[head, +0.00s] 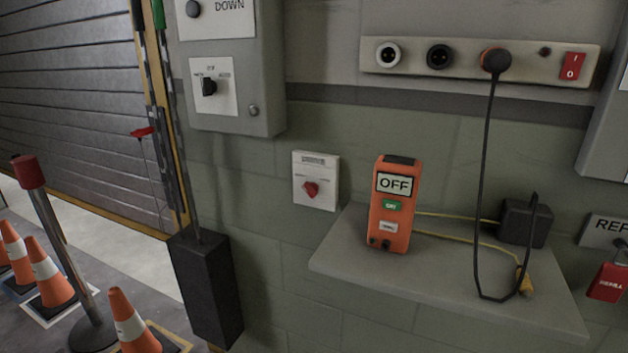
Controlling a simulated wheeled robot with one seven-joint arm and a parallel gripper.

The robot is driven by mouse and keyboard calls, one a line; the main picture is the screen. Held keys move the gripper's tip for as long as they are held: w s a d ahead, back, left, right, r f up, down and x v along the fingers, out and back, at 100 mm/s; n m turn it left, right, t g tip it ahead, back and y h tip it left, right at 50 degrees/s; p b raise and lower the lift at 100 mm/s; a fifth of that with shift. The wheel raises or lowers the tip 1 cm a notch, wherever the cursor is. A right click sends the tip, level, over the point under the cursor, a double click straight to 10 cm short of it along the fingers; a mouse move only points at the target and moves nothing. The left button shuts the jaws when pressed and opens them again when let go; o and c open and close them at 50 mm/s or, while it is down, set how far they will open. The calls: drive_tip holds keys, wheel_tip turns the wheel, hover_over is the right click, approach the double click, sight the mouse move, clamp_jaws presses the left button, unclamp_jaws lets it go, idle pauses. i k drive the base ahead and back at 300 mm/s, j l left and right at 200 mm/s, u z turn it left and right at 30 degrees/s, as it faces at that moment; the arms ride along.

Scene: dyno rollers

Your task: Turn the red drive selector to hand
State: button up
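The red drive selector (311,189) is a small red knob on a white wall plate (316,171). The plate is on the green block wall, left of the grey shelf. It has a label at the top and small markings beside the knob, too small to read. The knob looks tilted, but I cannot tell which marking it points to. My gripper is not in view. Nothing touches the selector.
An orange handheld unit (396,212) reading OFF stands on the grey shelf (345,262), right of the plate. A grey control box (262,75) with a black selector (209,87) hangs up left. A dark box (205,287) and traffic cones (50,275) stand lower left.

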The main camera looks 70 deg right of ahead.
sight(311, 188)
drive_tip(key=k+l, duration=0.25)
drive_tip(key=k, duration=0.25)
drive_tip(key=k+l, duration=0.2)
drive_tip(key=k, duration=0.35)
